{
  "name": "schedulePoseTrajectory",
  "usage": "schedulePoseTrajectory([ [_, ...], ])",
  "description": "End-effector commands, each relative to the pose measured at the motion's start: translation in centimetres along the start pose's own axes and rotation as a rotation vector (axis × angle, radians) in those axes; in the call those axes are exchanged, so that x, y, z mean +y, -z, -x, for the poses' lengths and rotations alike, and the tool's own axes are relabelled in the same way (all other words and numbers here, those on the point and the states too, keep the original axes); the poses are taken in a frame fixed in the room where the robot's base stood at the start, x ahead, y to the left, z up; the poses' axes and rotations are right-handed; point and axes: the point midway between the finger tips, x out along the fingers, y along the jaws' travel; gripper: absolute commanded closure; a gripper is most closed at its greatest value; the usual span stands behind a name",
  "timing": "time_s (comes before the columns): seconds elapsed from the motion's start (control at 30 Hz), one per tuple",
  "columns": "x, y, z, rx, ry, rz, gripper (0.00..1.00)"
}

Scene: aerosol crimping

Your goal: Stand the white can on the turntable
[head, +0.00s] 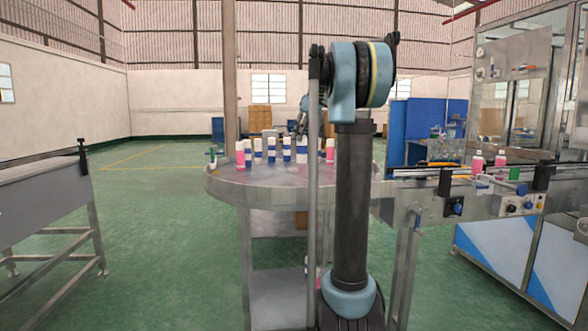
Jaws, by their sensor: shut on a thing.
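The round grey turntable (225,187) stands in the middle, with several cans near its back edge. My gripper (302,128) is small and partly hidden by my arm above the turntable's far side. It is shut on what looks like a white can with a blue band (302,150), just below it. I cannot tell whether this can touches the surface. Other white and blue cans (271,149) (287,149) stand upright to its left. Pink cans with white tops (240,154) (329,151) stand at the left and right of the group.
A conveyor (430,172) runs off to the right with pink cans (477,164) and a green thing (514,173) on it, towards a glazed machine (515,90). A grey table (45,185) stands at the left. The turntable's front left surface is clear.

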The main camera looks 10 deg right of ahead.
Motion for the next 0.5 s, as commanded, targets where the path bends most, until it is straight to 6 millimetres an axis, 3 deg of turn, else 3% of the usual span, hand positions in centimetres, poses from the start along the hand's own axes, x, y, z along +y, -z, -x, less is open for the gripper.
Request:
schedulePoseTrajectory([
  [0.23, -0.4, -1.2, -3.8, 0.000, 0.002, 0.006, 0.88],
  [0.5, -0.5, -1.8, -5.4, 0.000, 0.003, 0.007, 0.88],
])
